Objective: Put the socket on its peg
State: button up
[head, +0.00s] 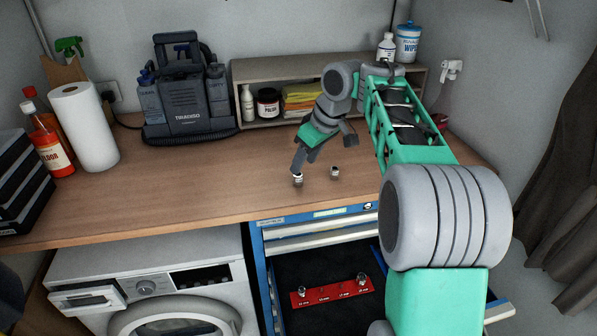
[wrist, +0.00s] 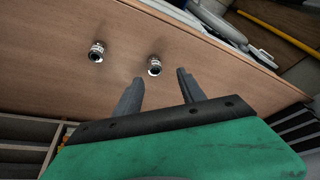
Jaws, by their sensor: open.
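Two small chrome sockets stand on the wooden worktop: a left socket (head: 297,180) and a right socket (head: 335,171). My gripper (head: 303,165) is open and tilted down at the left socket. In the wrist view that socket (wrist: 155,67) shows just beyond and between my fingertips (wrist: 159,76), with no visible grip on it. The right socket (wrist: 97,52) is off to the side there. A red peg rail (head: 330,292) lies in the open drawer, with a metal socket at each end and labelled places between. Its bare pegs are too small to make out.
The open blue drawer (head: 262,290) is below the worktop (head: 200,190), beside a washing machine (head: 150,275). A low shelf (head: 240,72) with bottles and cloths stands behind my gripper. A dark cleaning machine (head: 184,95) stands back left. The worktop's middle left is clear.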

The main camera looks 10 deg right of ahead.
aim_at(299, 175)
jog(key=shift+n, duration=0.3)
jog(key=x, duration=0.5)
jog(key=d+x, duration=0.1)
jog(key=x, duration=0.1)
jog(key=shift+w+a+f, duration=0.1)
jog(key=shift+w+f, duration=0.1)
jog(key=shift+w, duration=0.3)
grip_shut()
